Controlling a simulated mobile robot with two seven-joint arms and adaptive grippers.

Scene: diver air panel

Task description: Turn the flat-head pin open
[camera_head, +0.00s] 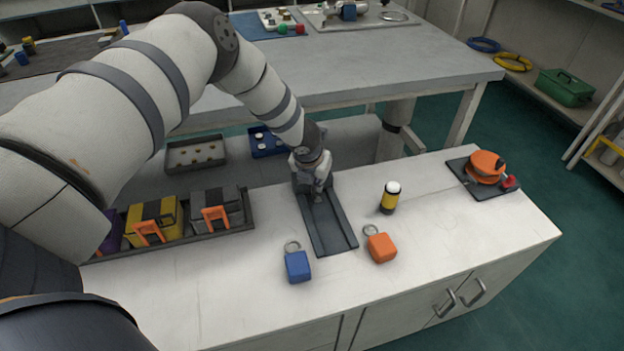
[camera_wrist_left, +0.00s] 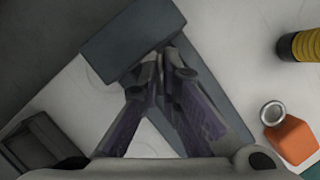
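My left gripper (camera_head: 316,188) points down at the far end of a long dark tray-like plate (camera_head: 328,232) on the white counter. In the left wrist view the two fingers of my left gripper (camera_wrist_left: 162,72) converge beside a dark grey block (camera_wrist_left: 132,38). Their tips look close together, but I cannot tell whether anything thin is between them. I cannot make out a flat-head pin; the gripper may hide it. My right gripper is not in view.
On the counter (camera_head: 220,305) are a blue tag block (camera_head: 298,266), an orange one (camera_head: 381,247), a yellow-black cylinder with white top (camera_head: 389,198), and an orange round device (camera_head: 486,166) on a dark plate. A dark tray (camera_head: 248,212) of cases stands left. The front right is clear.

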